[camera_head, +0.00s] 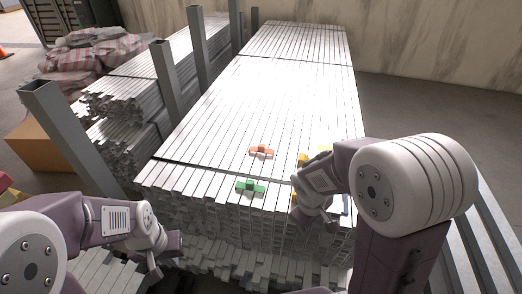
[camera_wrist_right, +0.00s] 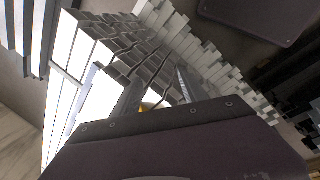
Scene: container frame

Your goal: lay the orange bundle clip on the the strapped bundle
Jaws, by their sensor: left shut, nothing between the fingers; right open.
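The orange bundle clip (camera_head: 261,151) lies on top of the strapped bundle (camera_head: 215,130), a long stack of pale metal profiles with dark straps across it. A green clip (camera_head: 250,187) lies nearer the bundle's front end. My right gripper (camera_head: 306,212) is over the front right part of the bundle, to the right of both clips, open. In the right wrist view a small yellow patch (camera_wrist_right: 145,107) shows by the open fingers (camera_wrist_right: 158,92); whether they touch it is unclear. My left gripper (camera_head: 166,258) is shut and empty, low in front of the bundle's left corner.
A yellow piece (camera_head: 303,160) and a yellow-green piece (camera_head: 324,149) lie on the bundle, partly hidden by my right arm. Grey upright posts (camera_head: 70,135) line the left side. The bundle's middle and far top are clear.

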